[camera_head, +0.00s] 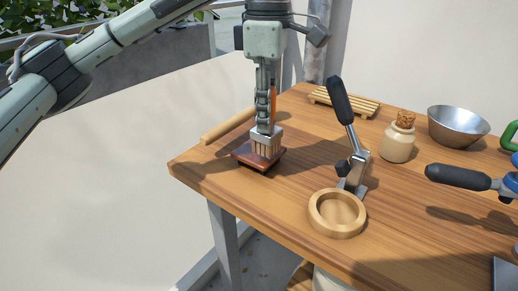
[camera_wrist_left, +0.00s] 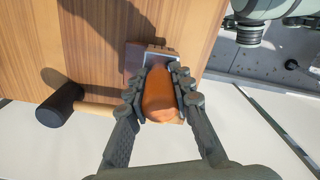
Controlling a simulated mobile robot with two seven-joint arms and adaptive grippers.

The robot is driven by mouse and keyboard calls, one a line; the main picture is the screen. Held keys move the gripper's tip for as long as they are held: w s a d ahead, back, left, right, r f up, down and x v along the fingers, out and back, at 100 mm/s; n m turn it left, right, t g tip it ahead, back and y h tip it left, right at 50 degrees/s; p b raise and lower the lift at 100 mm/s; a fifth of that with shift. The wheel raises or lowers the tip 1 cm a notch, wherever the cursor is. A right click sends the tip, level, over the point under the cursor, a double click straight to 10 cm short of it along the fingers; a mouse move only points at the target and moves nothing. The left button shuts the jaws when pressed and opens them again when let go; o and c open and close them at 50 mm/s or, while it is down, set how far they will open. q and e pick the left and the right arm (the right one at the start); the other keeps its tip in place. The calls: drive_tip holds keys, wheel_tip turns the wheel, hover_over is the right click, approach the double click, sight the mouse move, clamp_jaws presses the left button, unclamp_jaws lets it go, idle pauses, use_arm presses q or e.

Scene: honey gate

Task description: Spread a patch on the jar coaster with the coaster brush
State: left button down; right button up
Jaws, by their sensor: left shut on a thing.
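The coaster brush (camera_head: 267,147) has an orange handle, a metal ferrule and pale bristles. My left gripper (camera_head: 264,103) is shut on its handle and holds it upright, bristles down. The bristle ends are at the top of the jar coaster (camera_head: 241,154), a dark reddish-brown square near the table's left corner; they appear to touch it. In the left wrist view, the orange handle (camera_wrist_left: 158,95) sits between the fingers (camera_wrist_left: 158,82) and hides most of the coaster (camera_wrist_left: 133,60). I cannot make out a patch on the coaster. My right gripper is not in view.
A mallet lies behind the coaster, its wooden handle (camera_head: 228,126) close by. Right of the coaster stand a black-handled clamp (camera_head: 341,102) and a round wooden dish (camera_head: 314,213). A corked jar (camera_head: 396,146), metal bowl (camera_head: 458,128) and slatted rack (camera_head: 343,100) are farther off.

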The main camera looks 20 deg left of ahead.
use_arm(q)
drive_tip(key=shift+r, duration=0.1)
drive_tip(key=shift+r+p, duration=1.55)
drive_tip(key=shift+r, duration=0.9)
